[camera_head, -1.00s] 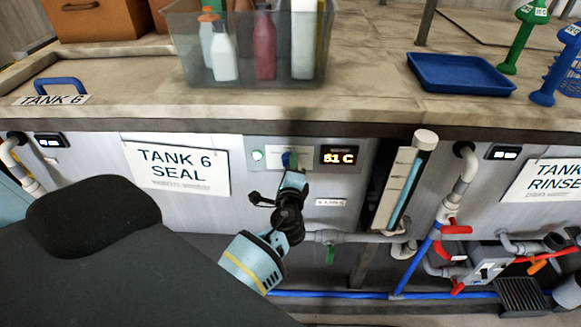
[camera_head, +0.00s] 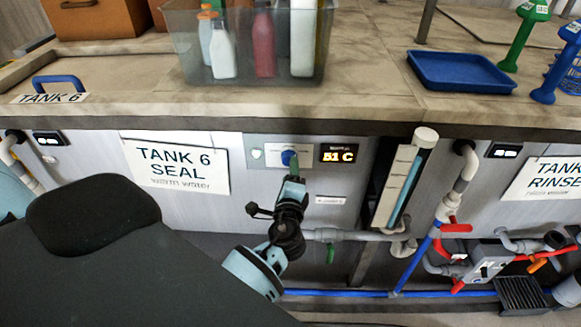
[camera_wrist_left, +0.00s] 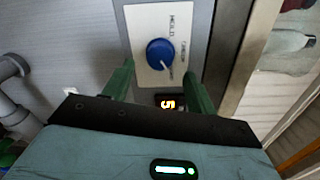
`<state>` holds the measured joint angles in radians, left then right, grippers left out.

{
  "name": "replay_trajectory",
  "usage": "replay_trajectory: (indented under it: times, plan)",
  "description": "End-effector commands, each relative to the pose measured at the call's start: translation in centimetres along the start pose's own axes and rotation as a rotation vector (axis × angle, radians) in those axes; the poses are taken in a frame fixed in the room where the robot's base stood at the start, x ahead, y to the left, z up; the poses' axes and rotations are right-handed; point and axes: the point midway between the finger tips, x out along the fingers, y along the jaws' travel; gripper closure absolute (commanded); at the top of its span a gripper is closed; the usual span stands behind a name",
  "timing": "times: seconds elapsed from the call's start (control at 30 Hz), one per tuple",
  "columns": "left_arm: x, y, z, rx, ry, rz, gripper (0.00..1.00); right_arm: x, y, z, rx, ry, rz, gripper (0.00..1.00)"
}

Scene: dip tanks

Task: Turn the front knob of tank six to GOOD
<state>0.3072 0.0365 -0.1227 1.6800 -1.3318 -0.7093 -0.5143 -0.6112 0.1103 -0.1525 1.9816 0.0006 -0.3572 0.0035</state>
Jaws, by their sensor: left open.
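The front knob (camera_head: 289,158) of tank six is round and blue, on a pale plate in the tank's front panel. It also shows in the left wrist view (camera_wrist_left: 160,53), with a white pointer mark toward the lower right. My left gripper (camera_head: 292,181) is just below and in front of the knob. In the left wrist view its green fingers (camera_wrist_left: 158,75) are open and empty, short of the knob, one to each side. The display (camera_head: 339,154) right of the knob reads about 51 C. My right gripper is not in view.
The TANK 6 SEAL sign (camera_head: 176,166) is left of the knob. A sight tube (camera_head: 403,180) and grey pipe (camera_head: 345,234) stand right and below. The counter edge (camera_head: 300,123) overhangs the panel, with a bottle-filled bin (camera_head: 190,75) on top.

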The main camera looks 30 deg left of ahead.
Motion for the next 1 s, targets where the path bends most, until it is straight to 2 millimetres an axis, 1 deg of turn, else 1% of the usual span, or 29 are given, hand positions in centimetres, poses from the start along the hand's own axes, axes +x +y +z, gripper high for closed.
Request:
replay_trajectory:
  times: [0.03,0.1,0.2,0.3,0.43,0.87,0.93,1.0]
  plan:
    - [-0.9,0.3,0.0,0.0,0.001,0.003,0.43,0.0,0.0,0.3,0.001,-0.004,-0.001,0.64]
    - [-1.9,0.3,0.0,0.0,0.0,0.004,0.43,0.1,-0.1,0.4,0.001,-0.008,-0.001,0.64]
    - [-3.0,0.2,0.0,0.002,0.0,0.003,0.43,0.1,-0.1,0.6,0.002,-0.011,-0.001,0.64]
    - [-3.6,0.1,0.0,0.001,0.0,0.001,0.43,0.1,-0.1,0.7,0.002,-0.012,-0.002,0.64]
    - [-3.9,0.1,0.1,0.001,-0.001,0.001,0.43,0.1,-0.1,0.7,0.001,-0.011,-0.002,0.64]
    - [-3.8,0.0,0.1,0.001,-0.001,0.001,0.43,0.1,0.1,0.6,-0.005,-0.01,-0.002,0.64]
    - [-4.0,0.4,0.0,-0.007,0.006,0.009,0.43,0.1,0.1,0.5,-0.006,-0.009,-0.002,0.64]
    - [-4.6,1.6,-0.1,-0.037,0.03,0.039,0.43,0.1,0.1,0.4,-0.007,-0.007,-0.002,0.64]
